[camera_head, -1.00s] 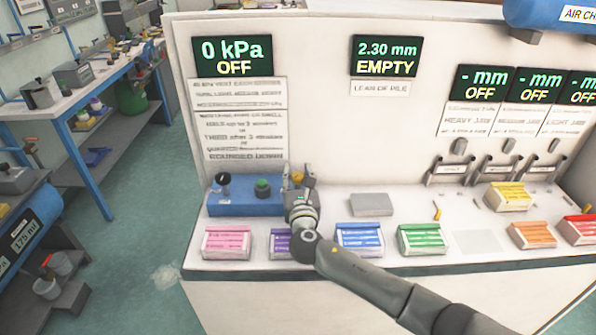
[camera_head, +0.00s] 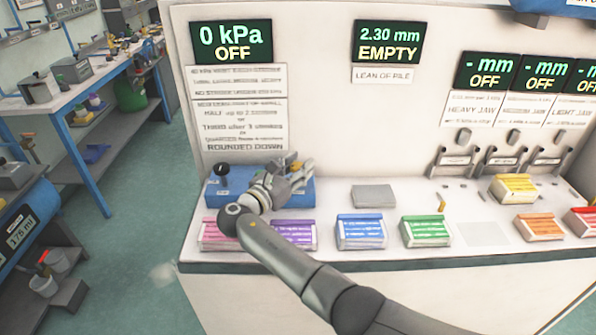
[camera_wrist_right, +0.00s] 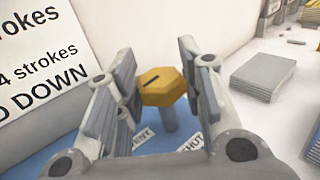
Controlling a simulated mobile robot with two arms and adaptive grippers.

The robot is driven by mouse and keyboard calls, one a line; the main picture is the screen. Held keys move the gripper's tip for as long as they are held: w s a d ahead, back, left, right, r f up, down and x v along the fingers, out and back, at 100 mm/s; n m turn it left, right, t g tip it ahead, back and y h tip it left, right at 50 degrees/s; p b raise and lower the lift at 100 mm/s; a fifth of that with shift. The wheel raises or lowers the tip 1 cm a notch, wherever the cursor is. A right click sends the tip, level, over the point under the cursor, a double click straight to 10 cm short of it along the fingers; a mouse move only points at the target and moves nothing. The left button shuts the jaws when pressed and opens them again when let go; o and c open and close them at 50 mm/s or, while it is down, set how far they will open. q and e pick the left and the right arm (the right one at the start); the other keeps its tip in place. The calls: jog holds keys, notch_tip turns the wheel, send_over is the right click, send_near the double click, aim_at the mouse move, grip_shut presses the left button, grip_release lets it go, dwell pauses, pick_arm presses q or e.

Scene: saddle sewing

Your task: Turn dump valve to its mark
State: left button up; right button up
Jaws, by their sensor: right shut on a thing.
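The dump valve has a yellow faceted knob (camera_wrist_right: 163,87) with a dark slot on top, on a grey stem, in the right wrist view. It shows small in the head view (camera_head: 297,165) on the blue box (camera_head: 214,198). My right gripper (camera_head: 299,174) is around the knob, one finger on each side, and is shut on it. In the wrist view the fingers (camera_wrist_right: 163,90) flank the knob. Two labels lie on the blue surface below: one at the left ending in "ENT" (camera_wrist_right: 142,138), and one at the right reading "SHUT" (camera_wrist_right: 191,142), partly covered. My left gripper is not in view.
A black-knobbed lever (camera_head: 222,170) stands at the box's left end. Pink (camera_head: 212,236), purple (camera_head: 300,233), blue (camera_head: 361,231) and green (camera_head: 426,231) packs line the front edge. A grey stack (camera_head: 374,196) lies right of the box. The display (camera_head: 232,45) reads 0 kPa OFF.

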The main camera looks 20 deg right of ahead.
aim_at(293, 171)
dwell(0.5)
jog(key=o, duration=1)
jog(key=shift+o, duration=0.2)
jog(key=shift+a, duration=0.1)
jog(key=v, duration=0.7)
jog(key=shift+a, duration=0.2)
